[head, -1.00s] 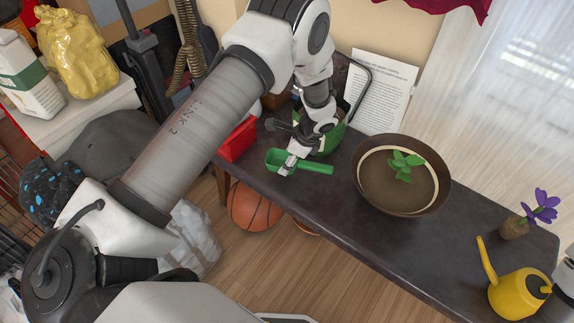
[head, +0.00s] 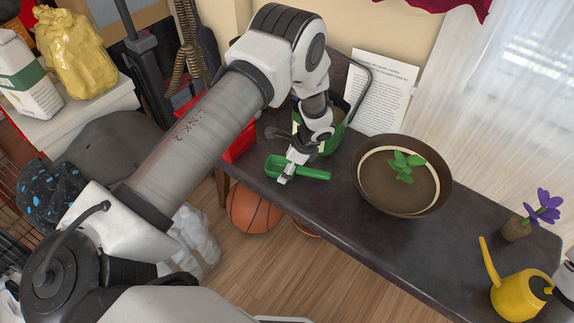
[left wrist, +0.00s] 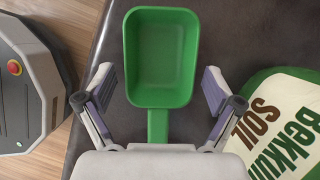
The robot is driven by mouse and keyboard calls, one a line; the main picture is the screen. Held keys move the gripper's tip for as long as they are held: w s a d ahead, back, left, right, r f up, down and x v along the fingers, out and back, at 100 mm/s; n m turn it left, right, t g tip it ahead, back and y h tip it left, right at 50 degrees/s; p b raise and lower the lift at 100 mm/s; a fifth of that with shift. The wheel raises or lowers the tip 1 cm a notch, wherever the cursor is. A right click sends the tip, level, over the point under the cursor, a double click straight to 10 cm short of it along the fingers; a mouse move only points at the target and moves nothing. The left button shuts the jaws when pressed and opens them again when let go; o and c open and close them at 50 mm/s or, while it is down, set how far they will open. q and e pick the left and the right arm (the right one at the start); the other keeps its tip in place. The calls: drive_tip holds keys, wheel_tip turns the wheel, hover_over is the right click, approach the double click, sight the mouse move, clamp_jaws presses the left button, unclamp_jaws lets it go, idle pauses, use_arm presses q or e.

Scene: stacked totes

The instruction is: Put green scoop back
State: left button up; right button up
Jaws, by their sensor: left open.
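The green scoop (head: 280,166) is near the front edge of the dark bench, its handle pointing right. In the left wrist view the scoop (left wrist: 160,58) is upright with its hollow facing the camera, and its handle runs down between my fingers. My left gripper (head: 286,174) is at the scoop; in the left wrist view the gripper (left wrist: 160,105) is open, with a finger apart on each side of the handle. The handle's end is hidden behind the gripper body.
A green soil bag (left wrist: 285,115) stands close behind the gripper, beside a red container (head: 239,141). A wide brown bowl (head: 360,193) with a seedling is to the right. A yellow watering can (head: 518,293) and purple flower (head: 543,206) are farther right. A basketball (head: 253,208) lies below.

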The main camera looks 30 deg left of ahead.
sight(302, 169)
use_arm(q)
drive_tip(key=shift+d+r, duration=0.1)
drive_tip(key=shift+r, duration=0.35)
drive_tip(key=p+v, duration=0.3)
drive_tip(key=v, duration=0.8)
drive_tip(key=s+d+f+n+h, duration=0.1)
drive_tip(key=s+f, duration=0.2)
drive_tip(key=s+f+n+h, duration=0.1)
drive_tip(key=s+f, duration=0.2)
drive_tip(key=s, duration=0.1)
drive_tip(key=s+d+f+n, duration=0.1)
drive_tip(key=s+f+n, duration=0.1)
drive_tip(key=s+f, duration=0.1)
drive_tip(key=shift+s+d+f+g+h, duration=0.1)
drive_tip(key=shift+s+d+g+h, duration=0.2)
drive_tip(key=shift+d+h, duration=0.1)
drive_tip(key=s+f+n+t+h, duration=0.1)
drive_tip(key=s+f+n, duration=0.1)
drive_tip(key=s+n, duration=0.9)
drive_tip(key=s, duration=0.8)
drive_tip(key=shift+s+f+t, duration=0.2)
drive_tip(key=shift+f+t, duration=0.15)
drive_tip(key=shift+t, duration=0.05)
